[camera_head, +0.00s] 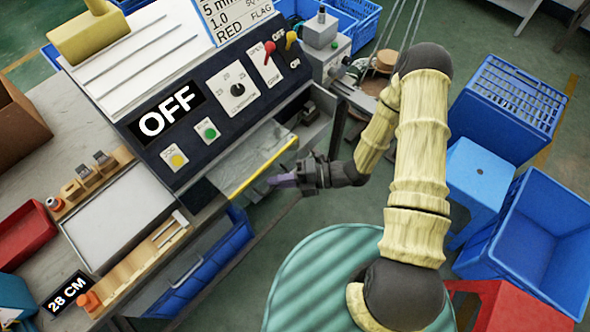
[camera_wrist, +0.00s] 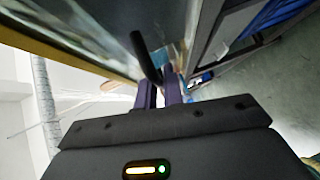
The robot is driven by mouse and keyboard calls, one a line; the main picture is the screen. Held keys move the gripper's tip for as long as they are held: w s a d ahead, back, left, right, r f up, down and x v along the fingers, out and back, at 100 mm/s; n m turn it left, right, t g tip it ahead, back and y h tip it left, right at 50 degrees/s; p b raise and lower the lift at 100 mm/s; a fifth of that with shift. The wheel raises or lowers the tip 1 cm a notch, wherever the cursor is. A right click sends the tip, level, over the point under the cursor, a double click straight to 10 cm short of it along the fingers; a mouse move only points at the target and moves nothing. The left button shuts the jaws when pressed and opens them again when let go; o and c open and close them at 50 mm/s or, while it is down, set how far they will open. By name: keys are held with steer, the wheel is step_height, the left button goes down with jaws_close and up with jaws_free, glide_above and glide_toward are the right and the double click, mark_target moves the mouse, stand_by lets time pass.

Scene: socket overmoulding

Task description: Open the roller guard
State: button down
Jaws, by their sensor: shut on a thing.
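The roller guard (camera_head: 245,158) is a clear panel with a yellow front edge, below the machine's dark control panel in the head view. Its clear face and yellow edge also show at the upper left of the wrist view (camera_wrist: 75,62). My gripper (camera_head: 277,181) is at the yellow edge, reaching in from the right. In the wrist view its purple fingers (camera_wrist: 160,88) are close together on a black bar-like handle (camera_wrist: 144,54) beside the guard. The grasped end of the handle is mostly hidden between the fingers. In the head view the handle is hidden by my gripper.
The control panel (camera_head: 222,98) carries knobs, buttons and an OFF sign (camera_head: 166,118). A blue bin (camera_head: 205,262) sits under the bench front. A blue stool (camera_head: 482,180) and a blue crate (camera_head: 535,240) stand right of my arm. A grey tray (camera_head: 118,215) lies on the bench.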

steer(key=shift+s+a, duration=0.6)
steer(key=shift+s, duration=0.1)
steer(key=shift+w, duration=0.15)
steer(key=c, duration=1.8)
jaws_free()
steer(key=w+d+r+b, duration=0.2)
steer(key=d, duration=1.5)
steer(key=shift+w+r, duration=0.15)
steer(key=shift+r, duration=0.1)
steer(key=shift+d, duration=0.1)
